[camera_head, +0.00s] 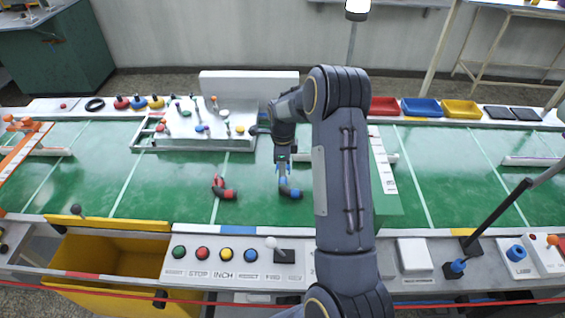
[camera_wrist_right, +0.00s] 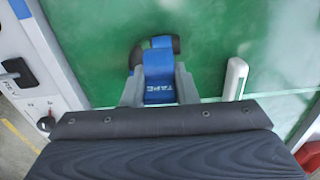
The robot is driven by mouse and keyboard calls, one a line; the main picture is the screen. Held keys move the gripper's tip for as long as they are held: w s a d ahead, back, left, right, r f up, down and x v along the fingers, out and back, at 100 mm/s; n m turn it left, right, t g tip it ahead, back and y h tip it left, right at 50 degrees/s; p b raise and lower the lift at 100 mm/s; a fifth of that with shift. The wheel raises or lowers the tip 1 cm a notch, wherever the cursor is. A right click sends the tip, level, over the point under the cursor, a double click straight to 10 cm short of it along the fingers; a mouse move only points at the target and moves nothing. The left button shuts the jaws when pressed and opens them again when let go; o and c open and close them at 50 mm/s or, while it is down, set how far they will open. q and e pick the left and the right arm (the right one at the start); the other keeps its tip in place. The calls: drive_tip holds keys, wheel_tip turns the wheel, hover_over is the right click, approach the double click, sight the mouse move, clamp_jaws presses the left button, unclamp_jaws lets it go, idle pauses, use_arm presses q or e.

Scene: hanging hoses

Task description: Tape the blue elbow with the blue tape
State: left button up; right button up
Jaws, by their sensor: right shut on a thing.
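The blue elbow (camera_head: 290,191), a bent pipe piece with dark ends, lies on the green surface in the middle of the head view. My right gripper (camera_head: 283,172) points down over its left part. In the right wrist view the gripper (camera_wrist_right: 158,78) is shut on the blue tape (camera_wrist_right: 158,66), a blue block lettered TAPE. The blue elbow (camera_wrist_right: 161,42) shows just beyond the tape, partly hidden by it. I cannot tell whether tape and elbow touch. My left gripper is not in view.
A red elbow (camera_head: 225,190) lies to the left of the blue one. A white rack (camera_head: 195,125) with coloured parts stands behind. Red, blue and yellow trays (camera_head: 422,106) line the back right. A button panel (camera_head: 235,262) runs along the front, beside a yellow bin (camera_head: 115,262).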

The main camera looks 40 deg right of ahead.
sight(283, 181)
drive_tip(key=shift+f, duration=0.1)
idle(0.3)
drive_tip(key=shift+f+b, duration=1.65)
drive_tip(key=shift+f, duration=0.25)
drive_tip(key=shift+f, duration=0.2)
drive_tip(key=shift+f+b, duration=0.75)
drive_tip(key=shift+b, duration=0.05)
